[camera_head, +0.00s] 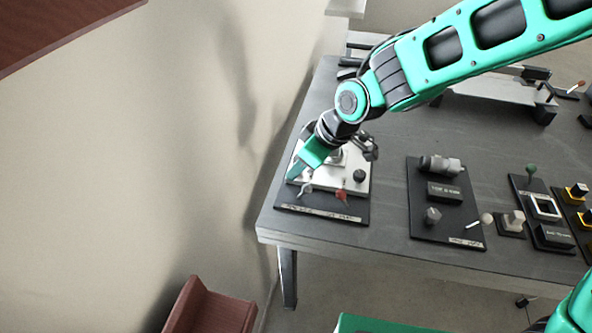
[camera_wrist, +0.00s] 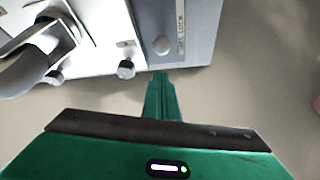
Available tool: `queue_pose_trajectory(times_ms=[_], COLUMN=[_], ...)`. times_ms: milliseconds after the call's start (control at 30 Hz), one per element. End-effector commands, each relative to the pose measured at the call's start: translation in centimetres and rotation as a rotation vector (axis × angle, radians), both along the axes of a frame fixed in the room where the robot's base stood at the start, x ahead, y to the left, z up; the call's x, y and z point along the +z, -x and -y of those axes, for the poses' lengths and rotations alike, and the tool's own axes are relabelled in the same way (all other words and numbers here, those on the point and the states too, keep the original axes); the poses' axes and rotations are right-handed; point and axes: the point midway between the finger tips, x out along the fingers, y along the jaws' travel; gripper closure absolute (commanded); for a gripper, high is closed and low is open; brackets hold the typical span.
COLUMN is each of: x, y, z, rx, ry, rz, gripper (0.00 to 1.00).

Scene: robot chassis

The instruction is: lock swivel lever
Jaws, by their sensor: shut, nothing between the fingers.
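The lock board (camera_head: 325,212), a dark base with a pale panel (camera_head: 352,180), lies at the table's near left corner. A small red part (camera_head: 342,195) and a dark round knob (camera_head: 359,176) sit on it. In the wrist view the pale panel (camera_wrist: 88,30) carries a curved grey metal part (camera_wrist: 35,62) at left, seemingly the swivel lever, and a small knob (camera_wrist: 126,68). A label (camera_wrist: 181,30) reading "LOCK" is beside it. My gripper (camera_head: 293,176) is over the board's left side. In the wrist view my gripper (camera_wrist: 161,78) is shut and empty, its tips by the board's edge.
The wall (camera_head: 200,130) stands close left of the board. A second board (camera_head: 445,225) with fittings lies to the right on the grey table (camera_head: 400,140), and more devices (camera_head: 545,207) beyond it. A red-brown object (camera_head: 210,308) stands on the floor below.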

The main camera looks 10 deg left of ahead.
Motion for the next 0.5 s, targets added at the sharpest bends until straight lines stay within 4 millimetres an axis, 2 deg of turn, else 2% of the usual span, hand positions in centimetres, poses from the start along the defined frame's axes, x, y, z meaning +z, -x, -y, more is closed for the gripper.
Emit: queue_pose_trajectory(times_ms=[500], x=[0.7], y=[-0.18], z=[-0.23], rx=[-0.001], ry=[-0.002], rz=[0.001], gripper=[1.0])
